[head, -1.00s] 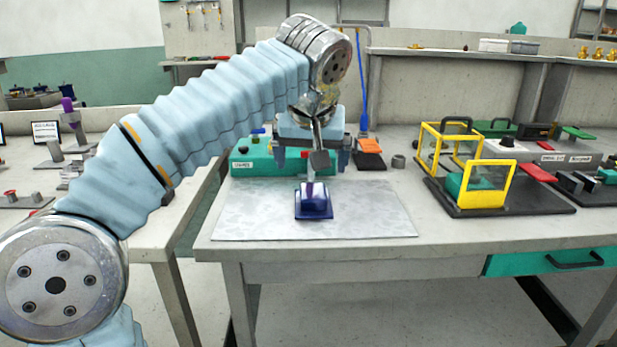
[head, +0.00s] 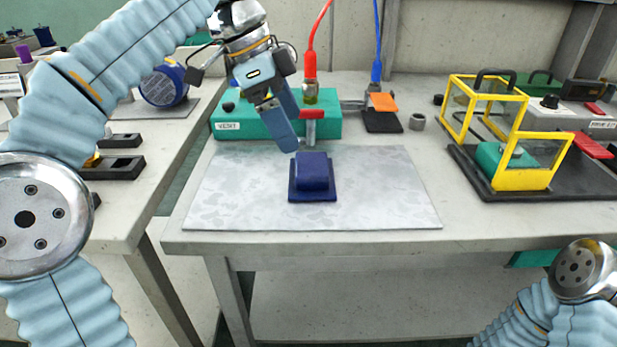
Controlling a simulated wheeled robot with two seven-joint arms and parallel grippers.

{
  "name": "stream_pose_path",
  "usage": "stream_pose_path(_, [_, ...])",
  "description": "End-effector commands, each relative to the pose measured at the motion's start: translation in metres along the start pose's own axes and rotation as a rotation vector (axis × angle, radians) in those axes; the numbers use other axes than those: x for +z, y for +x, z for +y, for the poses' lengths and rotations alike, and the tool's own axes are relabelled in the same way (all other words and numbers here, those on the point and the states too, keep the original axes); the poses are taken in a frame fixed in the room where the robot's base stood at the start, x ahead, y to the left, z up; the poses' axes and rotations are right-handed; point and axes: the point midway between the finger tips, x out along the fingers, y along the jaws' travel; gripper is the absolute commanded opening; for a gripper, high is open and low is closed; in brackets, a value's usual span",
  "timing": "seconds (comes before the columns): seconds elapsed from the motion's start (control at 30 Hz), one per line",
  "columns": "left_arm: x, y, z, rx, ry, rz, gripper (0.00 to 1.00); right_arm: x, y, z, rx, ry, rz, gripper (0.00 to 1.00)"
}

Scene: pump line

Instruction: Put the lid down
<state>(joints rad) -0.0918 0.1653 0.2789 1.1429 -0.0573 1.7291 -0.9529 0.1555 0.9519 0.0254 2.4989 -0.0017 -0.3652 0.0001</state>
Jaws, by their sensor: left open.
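The dark blue lid (head: 313,174), a raised block on a wider square flange, sits flat on the pale grey mottled mat (head: 385,205). My left gripper (head: 287,138) is open and empty, just above and behind the lid, to its upper left in the picture. Its fingers look clear of the lid, and one finger largely hides the other. My right arm shows only at the lower right corner; its gripper is out of the picture.
A yellow-framed guard (head: 530,160) on a dark base stands at the right. An orange-and-black block (head: 382,112) and a grey cylinder (head: 417,121) are at the back. Mat space around the lid is free.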

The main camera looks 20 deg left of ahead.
Motion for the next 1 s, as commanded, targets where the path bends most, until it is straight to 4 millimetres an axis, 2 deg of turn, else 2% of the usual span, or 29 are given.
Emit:
stream_pose_path(0.03, [0.001, 0.011, 0.000, 0.001, 0.000, -0.001, 1.00, -0.001, 0.005, 0.003, 0.002, 0.002, 0.002, 0.43])
stream_pose_path(0.27, [0.000, 0.031, 0.001, -0.001, -0.001, 0.000, 1.00, -0.002, 0.009, 0.007, 0.005, 0.004, 0.006, 0.43])
stream_pose_path(0.5, [-0.004, 0.068, 0.004, -0.001, -0.002, -0.001, 1.00, -0.004, 0.018, 0.014, 0.010, 0.009, 0.011, 0.43])
stream_pose_path(0.63, [-0.004, 0.076, 0.004, -0.002, -0.002, 0.000, 1.00, -0.005, 0.018, 0.015, 0.011, 0.010, 0.013, 0.43])
stream_pose_path(0.83, [-0.005, 0.076, 0.004, -0.002, -0.003, 0.000, 1.00, -0.005, 0.018, 0.014, 0.011, 0.010, 0.013, 0.43])
stream_pose_path(1.0, [-0.005, 0.076, 0.004, -0.002, -0.003, 0.000, 0.74, -0.005, 0.018, 0.014, 0.010, 0.009, 0.013, 0.43])
